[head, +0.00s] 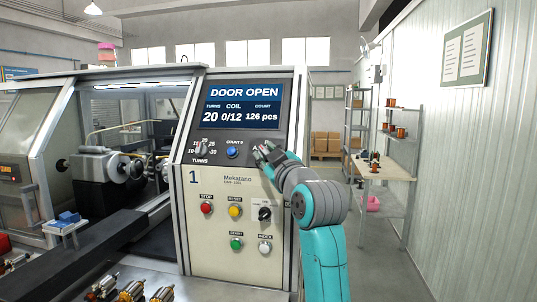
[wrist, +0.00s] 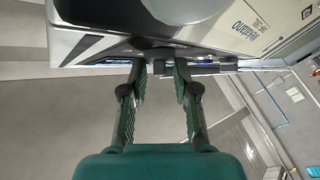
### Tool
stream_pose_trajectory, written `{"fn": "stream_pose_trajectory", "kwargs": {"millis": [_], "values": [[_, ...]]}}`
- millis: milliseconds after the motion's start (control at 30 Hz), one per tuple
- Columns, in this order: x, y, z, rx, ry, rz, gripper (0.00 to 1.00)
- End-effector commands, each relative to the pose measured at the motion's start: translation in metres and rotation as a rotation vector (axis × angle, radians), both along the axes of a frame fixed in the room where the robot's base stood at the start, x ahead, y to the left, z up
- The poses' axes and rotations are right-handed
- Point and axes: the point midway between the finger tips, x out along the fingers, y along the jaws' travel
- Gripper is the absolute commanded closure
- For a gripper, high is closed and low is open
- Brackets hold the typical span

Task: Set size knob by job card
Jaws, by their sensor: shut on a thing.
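The winding machine's control panel (head: 228,225) faces me. My gripper (head: 265,153) is at the panel's upper right, by a partly covered letter "A". In the wrist view my gripper (wrist: 160,72) has its fingertips at the panel edge, closed around a small dark part. This appears to be the size knob, mostly hidden by the fingers; its pointer cannot be read. The turns knob (head: 203,148) is at the left of the same row, with the blue count button (head: 232,152) between. The screen (head: 243,105) reads "DOOR OPEN", turns 20, coil 0/12, count 126 pcs. No job card is readable.
Below are stop (head: 206,208), reset (head: 235,211) and start (head: 236,244) buttons and a black selector (head: 265,213). Armatures (head: 131,291) lie at the front left. A wall board (head: 466,60) with papers and a workbench (head: 383,170) are at right.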

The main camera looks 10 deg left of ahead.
Motion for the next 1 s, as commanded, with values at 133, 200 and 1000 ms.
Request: {"fn": "stream_pose_trajectory", "kwargs": {"millis": [133, 200, 1000], "values": [[-0.0014, 0.0048, -0.0027, 0.111, -0.004, -0.076, 1.00], [-0.0017, 0.0058, -0.0033, 0.159, -0.005, -0.111, 1.00], [-0.0020, 0.0130, -0.0037, 0.561, -0.018, -0.393, 1.00]]}}
